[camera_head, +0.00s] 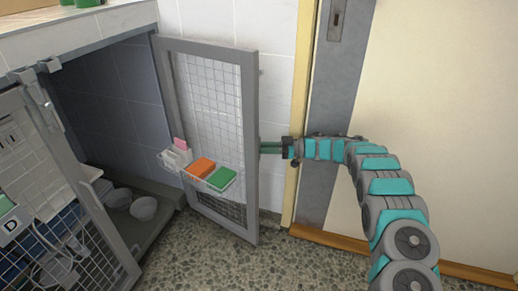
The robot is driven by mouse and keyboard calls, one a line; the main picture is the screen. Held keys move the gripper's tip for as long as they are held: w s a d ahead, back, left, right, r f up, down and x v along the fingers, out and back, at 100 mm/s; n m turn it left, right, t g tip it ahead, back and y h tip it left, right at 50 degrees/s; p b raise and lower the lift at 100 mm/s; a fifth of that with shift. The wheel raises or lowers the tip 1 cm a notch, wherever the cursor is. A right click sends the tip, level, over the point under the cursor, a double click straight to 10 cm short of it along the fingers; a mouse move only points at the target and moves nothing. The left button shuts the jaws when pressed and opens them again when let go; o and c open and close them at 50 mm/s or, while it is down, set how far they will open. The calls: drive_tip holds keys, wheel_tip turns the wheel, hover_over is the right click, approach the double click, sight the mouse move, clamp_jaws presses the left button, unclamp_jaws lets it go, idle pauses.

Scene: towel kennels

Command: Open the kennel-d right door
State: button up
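The right door (249,150) is a grey-framed wire mesh panel. It stands swung well out from the kennel (105,90), whose right-hand opening is uncovered. A small clear tray on the door's mesh holds an orange block (201,167), a green block (221,178) and a pink card (181,144). My gripper (268,147) is at the door's free outer edge, at mid-height. Its fingertips meet or pass behind the frame, so I cannot tell whether they grip it.
Bowls (143,208) stand inside the kennel on a low ledge. A white tiled wall (275,50) is behind the open door. A cream room door (440,110) is to the right, behind my arm. The speckled floor (200,265) in front is clear.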

sight(258, 140)
drive_tip(key=shift+r, duration=0.4)
wheel_tip(258, 140, up, 3)
drive_tip(key=shift+f+b, duration=0.15)
drive_tip(key=shift+b, duration=0.15)
drive_tip(key=s+d+r+b, duration=0.1)
drive_tip(key=s+d, duration=0.1)
drive_tip(key=s, duration=1.4)
drive_tip(key=shift+r+b, duration=0.2)
drive_tip(key=shift+b, duration=0.15)
drive_tip(key=shift+c, duration=0.4)
